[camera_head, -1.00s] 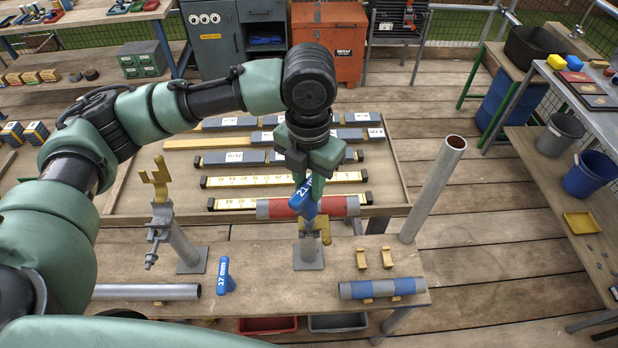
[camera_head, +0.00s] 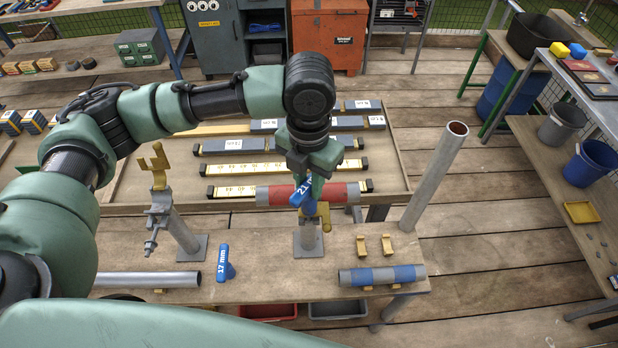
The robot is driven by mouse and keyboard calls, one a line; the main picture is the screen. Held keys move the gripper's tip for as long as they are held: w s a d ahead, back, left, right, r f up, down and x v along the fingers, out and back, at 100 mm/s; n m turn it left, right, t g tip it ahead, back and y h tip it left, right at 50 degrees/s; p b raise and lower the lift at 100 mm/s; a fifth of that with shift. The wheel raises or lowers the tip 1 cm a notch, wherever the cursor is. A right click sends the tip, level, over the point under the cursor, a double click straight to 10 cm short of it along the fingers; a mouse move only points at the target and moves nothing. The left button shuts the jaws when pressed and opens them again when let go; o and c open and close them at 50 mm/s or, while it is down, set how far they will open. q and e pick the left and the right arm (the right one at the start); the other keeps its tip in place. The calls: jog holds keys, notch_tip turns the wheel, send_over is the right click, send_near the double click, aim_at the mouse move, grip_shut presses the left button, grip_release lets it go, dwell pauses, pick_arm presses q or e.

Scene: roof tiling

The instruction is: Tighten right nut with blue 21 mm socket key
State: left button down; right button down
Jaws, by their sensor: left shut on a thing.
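My left gripper (camera_head: 312,178) is shut on the blue 21 mm socket key (camera_head: 303,192), at the right clamp post. The key points down at the right clamp (camera_head: 322,215), which stands on a square foot (camera_head: 307,246) on the bench. The right nut is hidden behind the key and gripper, so I cannot tell whether the key sits on it. A red and grey tube (camera_head: 335,193) lies across at the right clamp. The left clamp (camera_head: 160,205) stands open with its bolt showing. My right gripper is not in view.
A blue 17 mm key (camera_head: 225,262) stands on the bench (camera_head: 265,280). A grey pipe (camera_head: 150,280) lies at left, a blue and grey tube (camera_head: 382,275) at right. Two yellow brackets (camera_head: 387,244) are near it. A tall pipe (camera_head: 435,175) leans upright at the bench's right end.

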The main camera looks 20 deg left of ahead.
pick_arm(q)
jog(key=shift+f+m+b, duration=0.1)
jog(key=shift+m+b, duration=0.9)
jog(key=shift+b, duration=0.2)
jog(key=shift+r+m+p, duration=0.2)
jog(key=shift+m+p, duration=0.45)
jog(key=shift+m, duration=0.25)
jog(key=shift+f+m+p, duration=0.1)
jog(key=shift+m+p, duration=0.9)
jog(key=shift+m, duration=1.2)
jog(key=shift+n, duration=0.3)
jog(key=shift+r, duration=2.95)
